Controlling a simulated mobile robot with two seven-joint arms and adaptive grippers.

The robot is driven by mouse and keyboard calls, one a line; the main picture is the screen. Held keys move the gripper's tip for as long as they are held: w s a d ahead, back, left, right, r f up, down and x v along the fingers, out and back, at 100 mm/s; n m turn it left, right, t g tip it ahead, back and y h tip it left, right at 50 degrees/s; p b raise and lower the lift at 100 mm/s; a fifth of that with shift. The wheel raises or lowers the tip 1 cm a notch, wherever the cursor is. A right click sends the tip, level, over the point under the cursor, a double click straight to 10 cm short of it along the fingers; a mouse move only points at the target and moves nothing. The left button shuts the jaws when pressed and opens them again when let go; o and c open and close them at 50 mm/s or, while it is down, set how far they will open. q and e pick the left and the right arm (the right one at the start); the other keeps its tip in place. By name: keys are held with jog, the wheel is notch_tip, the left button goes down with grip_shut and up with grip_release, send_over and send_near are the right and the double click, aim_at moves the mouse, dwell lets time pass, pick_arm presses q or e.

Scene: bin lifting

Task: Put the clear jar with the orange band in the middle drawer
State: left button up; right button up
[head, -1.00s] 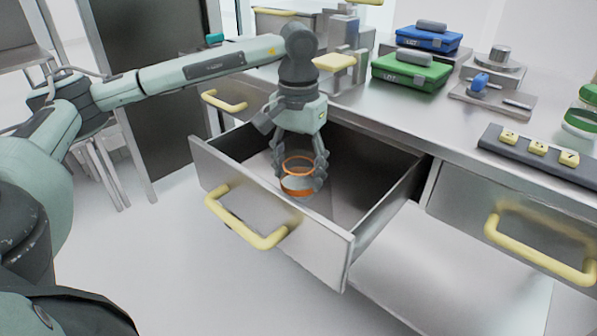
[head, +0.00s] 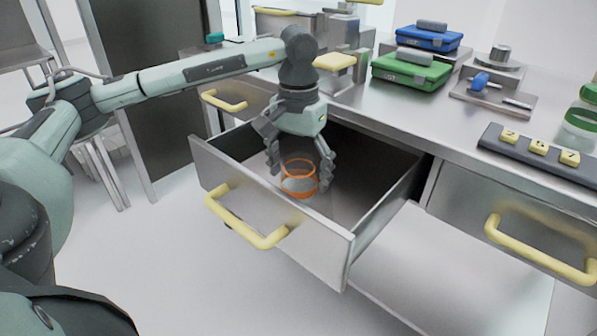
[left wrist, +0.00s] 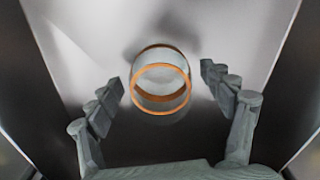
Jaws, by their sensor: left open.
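The clear jar with the orange band (head: 299,180) is inside the open middle drawer (head: 275,215). It looks upright on the drawer floor, and it also shows in the left wrist view (left wrist: 160,88). My left gripper (head: 302,172) points down into the drawer above the jar. Its fingers are spread wide, one on each side of the jar. In the left wrist view the fingers (left wrist: 165,90) stand apart from the jar with gaps on both sides. My right gripper is not in view.
The drawer's yellow handle (head: 245,220) faces the front. A closed drawer with a yellow handle (head: 540,250) is at the right. The counter holds a green case (head: 411,72), a blue case (head: 430,39) and a dark strip with yellow number blocks (head: 538,155). The drawer floor around the jar is bare.

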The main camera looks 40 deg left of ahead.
pick_arm(q)
notch_tip(320, 180, up, 2)
jog(key=shift+r, duration=0.1)
notch_tip(320, 180, up, 8)
jog(key=shift+r, duration=0.25)
jog(key=shift+r+p, duration=0.3)
jog(key=shift+r, duration=0.45)
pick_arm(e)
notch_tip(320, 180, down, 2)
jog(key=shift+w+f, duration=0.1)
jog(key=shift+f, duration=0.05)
